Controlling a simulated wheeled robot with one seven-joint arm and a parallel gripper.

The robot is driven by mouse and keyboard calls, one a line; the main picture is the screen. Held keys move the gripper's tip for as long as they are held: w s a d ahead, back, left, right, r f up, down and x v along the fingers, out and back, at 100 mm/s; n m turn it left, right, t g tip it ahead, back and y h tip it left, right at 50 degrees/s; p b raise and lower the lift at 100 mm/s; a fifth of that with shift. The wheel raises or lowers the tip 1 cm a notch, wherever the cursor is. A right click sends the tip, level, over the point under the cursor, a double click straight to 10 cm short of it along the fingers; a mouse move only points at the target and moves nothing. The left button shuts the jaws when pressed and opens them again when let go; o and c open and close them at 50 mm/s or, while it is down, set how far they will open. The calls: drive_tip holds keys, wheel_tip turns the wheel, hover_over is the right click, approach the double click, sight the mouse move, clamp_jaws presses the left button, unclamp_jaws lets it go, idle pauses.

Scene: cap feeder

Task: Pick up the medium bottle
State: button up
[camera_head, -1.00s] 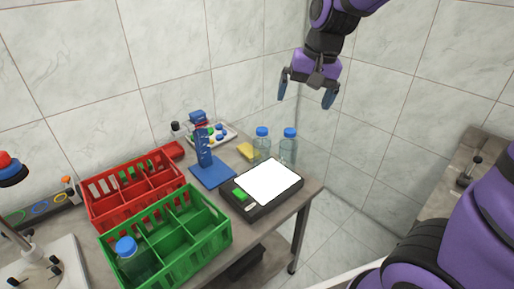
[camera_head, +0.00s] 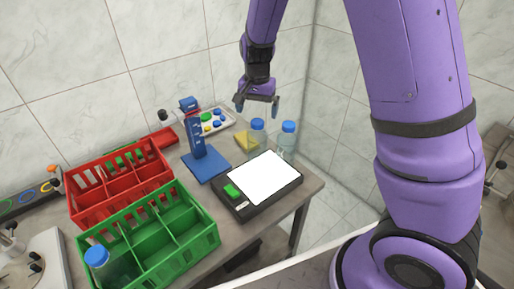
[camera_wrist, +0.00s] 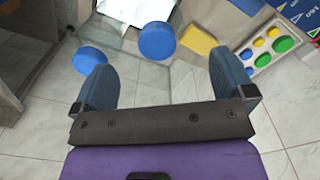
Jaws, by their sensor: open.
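Two clear bottles with blue caps stand at the table's back right corner, the left bottle (camera_head: 257,141) and the right bottle (camera_head: 288,142). A third blue-capped bottle (camera_head: 105,267) stands in the front left of the green crate (camera_head: 189,255). I cannot tell for sure which is the medium one. My gripper (camera_head: 257,106) is open, empty and pointing down, just above the left bottle's cap. In the wrist view, the left bottle's cap (camera_wrist: 157,41) lies ahead of the gap between my fingers (camera_wrist: 163,78). The right bottle's cap (camera_wrist: 89,61) shows by the left finger.
A black scale (camera_head: 235,207) with a white top stands in front of the bottles. A yellow sponge (camera_head: 242,140) is close to the left bottle. A blue stand (camera_head: 206,167), red crate (camera_head: 85,210) and tray of caps (camera_head: 220,120) lie left. Tiled walls stand close behind.

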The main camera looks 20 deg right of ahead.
sight(258, 122)
drive_tip(key=shift+s+f, duration=0.2)
drive_tip(key=shift+f, duration=3.7)
drive_tip(key=shift+c, duration=0.2)
drive_tip(key=c, duration=1.7)
drive_tip(key=shift+r, duration=0.1)
